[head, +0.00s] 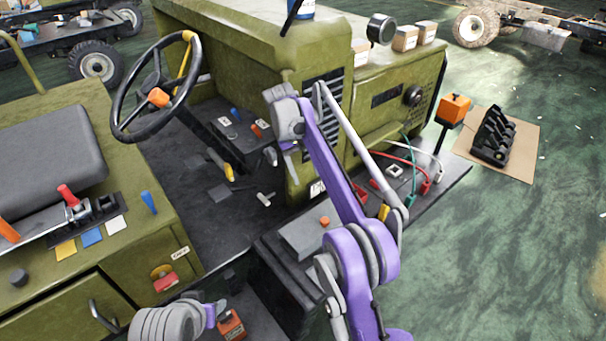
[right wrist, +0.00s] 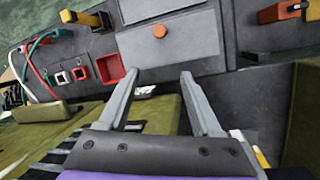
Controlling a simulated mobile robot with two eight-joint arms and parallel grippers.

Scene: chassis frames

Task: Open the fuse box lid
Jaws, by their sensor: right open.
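The fuse box lid (head: 303,238) is a flat grey panel with a small orange knob (head: 325,221), on the dark side ledge of the green vehicle. It looks shut. In the right wrist view the lid (right wrist: 190,45) and its orange knob (right wrist: 160,31) lie just beyond the fingertips. My right gripper (right wrist: 161,74) is open and empty, its two grey fingers apart and not touching the knob. In the head view the right gripper (head: 288,152) is small and partly hidden by its own arm. My left gripper (head: 215,311) shows at the bottom edge, its fingers unclear.
On the ledge are a red socket (right wrist: 110,68), red, green and white cables (head: 405,165), and a yellow-handled lever (right wrist: 85,18). An orange-handled lever (right wrist: 282,12) stands beyond the lid. A steering wheel (head: 157,88) and a seat (head: 45,150) are at left.

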